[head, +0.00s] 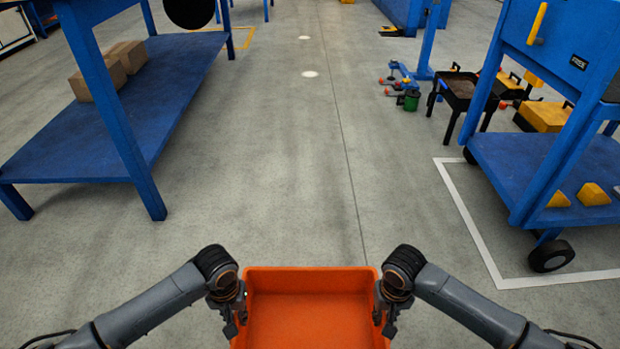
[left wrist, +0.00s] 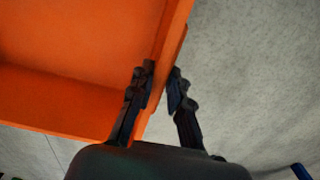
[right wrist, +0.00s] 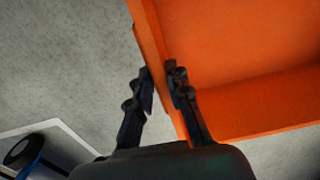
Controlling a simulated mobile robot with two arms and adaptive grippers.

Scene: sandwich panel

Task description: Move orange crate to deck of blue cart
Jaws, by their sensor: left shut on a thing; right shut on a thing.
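The orange crate (head: 310,318) is at the bottom middle of the head view, held between my two arms above the floor, and it looks empty. My left gripper (head: 238,310) is shut on its left wall; the left wrist view shows the fingers (left wrist: 159,90) on both sides of the crate's rim (left wrist: 172,50). My right gripper (head: 384,308) is shut on its right wall, with fingers (right wrist: 160,88) either side of the rim (right wrist: 148,40). The blue cart (head: 490,165) stands at the right, its low deck carrying yellow pieces (head: 593,194). The crate's near end is cut off.
A blue table (head: 150,110) with cardboard boxes (head: 128,57) on its lower shelf stands at the left. A black stand (head: 458,88) and a yellow toolbox (head: 548,116) are beyond the cart. White floor lines (head: 470,225) border the cart. The middle aisle is clear.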

